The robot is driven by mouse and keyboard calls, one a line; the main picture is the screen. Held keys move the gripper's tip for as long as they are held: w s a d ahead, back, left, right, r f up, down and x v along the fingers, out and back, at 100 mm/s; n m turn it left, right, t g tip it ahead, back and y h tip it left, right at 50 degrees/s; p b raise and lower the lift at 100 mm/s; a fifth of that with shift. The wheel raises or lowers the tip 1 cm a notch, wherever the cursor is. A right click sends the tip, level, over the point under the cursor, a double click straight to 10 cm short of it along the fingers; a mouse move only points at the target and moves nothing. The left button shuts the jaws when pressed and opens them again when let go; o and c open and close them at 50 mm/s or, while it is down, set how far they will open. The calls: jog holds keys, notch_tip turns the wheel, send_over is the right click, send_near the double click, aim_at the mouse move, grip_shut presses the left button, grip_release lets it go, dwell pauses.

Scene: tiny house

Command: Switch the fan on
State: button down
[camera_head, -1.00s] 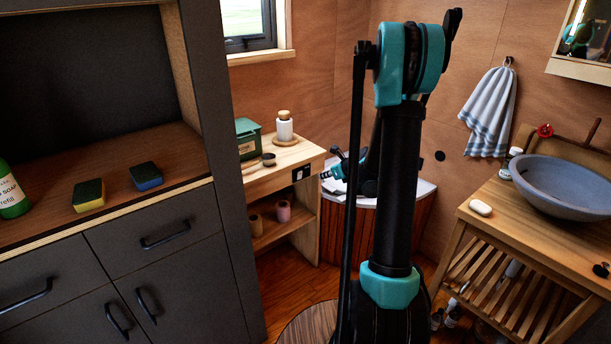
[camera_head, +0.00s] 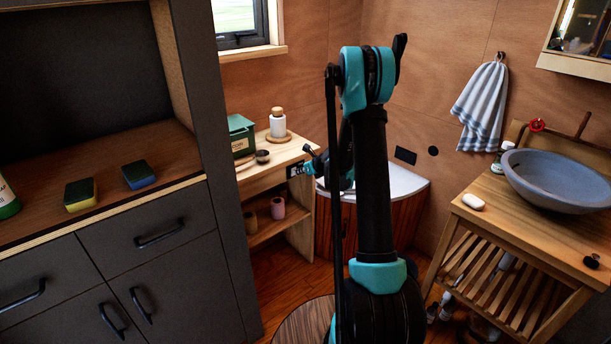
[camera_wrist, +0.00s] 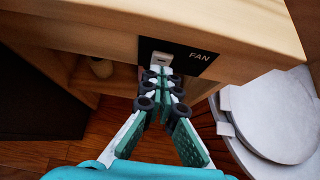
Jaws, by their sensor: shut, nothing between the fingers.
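The fan switch (camera_wrist: 162,58) is a small white rocker on a black plate (camera_wrist: 190,60) marked "FAN". The plate is fixed to the end face of the wooden shelf unit's top. My gripper (camera_wrist: 160,72) is shut and empty, with its fingertips right at the lower part of the rocker; I cannot tell whether they touch it. In the head view the plate (camera_head: 296,170) shows small on the shelf's edge, partly covered by my gripper (camera_head: 308,160). The fan itself is not recognisable in either view. The rocker's on or off position cannot be told.
The shelf top (camera_head: 282,153) bears a green box (camera_head: 240,137), a white jar (camera_head: 277,125) and a dark-headed brush (camera_head: 262,156). A white-topped toilet unit (camera_head: 405,183) stands right of the shelf. A dark cabinet (camera_head: 160,270) is at left, a sink counter (camera_head: 520,215) at right.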

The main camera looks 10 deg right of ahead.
jog(key=shift+w+a, duration=0.2)
jog(key=shift+w, duration=0.05)
jog(key=shift+r, duration=0.1)
jog(key=shift+w+a+r+g, duration=0.1)
jog(key=shift+w+a+g, duration=0.1)
jog(key=shift+w+g, duration=0.15)
dwell(0.3)
jog(key=shift+r, duration=0.8)
jog(key=shift+s+d, duration=0.1)
